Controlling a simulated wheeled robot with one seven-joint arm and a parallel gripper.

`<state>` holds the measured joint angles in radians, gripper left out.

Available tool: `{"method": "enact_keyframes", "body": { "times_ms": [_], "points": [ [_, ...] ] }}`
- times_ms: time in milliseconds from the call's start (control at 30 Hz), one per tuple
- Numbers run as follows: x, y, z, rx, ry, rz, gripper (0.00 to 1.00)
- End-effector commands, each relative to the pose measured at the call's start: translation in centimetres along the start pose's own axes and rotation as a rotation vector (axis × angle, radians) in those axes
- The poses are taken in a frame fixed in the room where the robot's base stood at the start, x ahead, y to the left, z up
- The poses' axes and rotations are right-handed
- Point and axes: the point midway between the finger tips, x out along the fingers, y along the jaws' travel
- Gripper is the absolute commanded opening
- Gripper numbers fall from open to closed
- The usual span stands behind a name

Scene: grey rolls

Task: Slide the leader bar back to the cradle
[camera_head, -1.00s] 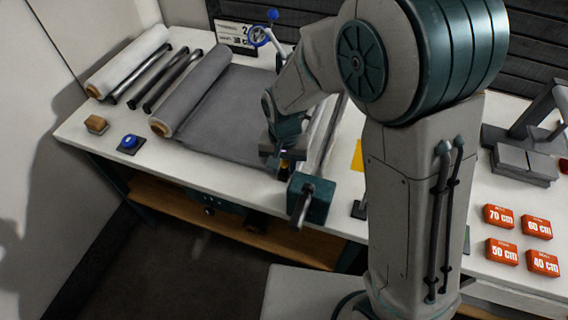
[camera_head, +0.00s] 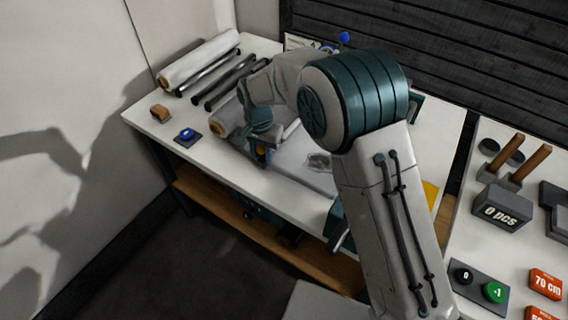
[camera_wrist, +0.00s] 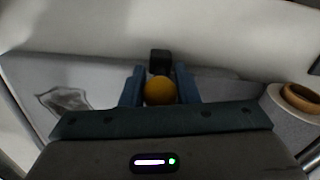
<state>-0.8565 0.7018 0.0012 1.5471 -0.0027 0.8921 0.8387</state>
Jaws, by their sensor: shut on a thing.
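My gripper (camera_head: 262,155) is low over the near side of the table, beside the near end of the grey roll (camera_head: 222,130). In the wrist view its blue fingers (camera_wrist: 160,92) are shut on a round orange knob (camera_wrist: 160,91), with a small black block (camera_wrist: 160,62) just beyond. I take the knob to be the leader bar's handle; the bar's length is mostly hidden by my arm and gripper. The roll's brown core (camera_wrist: 302,97) shows at the right of the wrist view. I cannot make out the cradle.
A white roll (camera_head: 200,60) and dark bars (camera_head: 222,82) lie behind. A patterned grey patch (camera_head: 318,161) is on the table to the right. A button box (camera_head: 480,288) stands far right.

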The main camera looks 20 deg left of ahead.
Motion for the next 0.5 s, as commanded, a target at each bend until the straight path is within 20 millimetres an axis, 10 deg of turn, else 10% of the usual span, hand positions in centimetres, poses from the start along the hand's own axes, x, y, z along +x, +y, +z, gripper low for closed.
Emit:
{"method": "enact_keyframes", "body": {
  "times_ms": [500],
  "points": [
    [-0.1,-9.0,-1.1,0.001,-0.002,-0.002,0.0]
  ]
}}
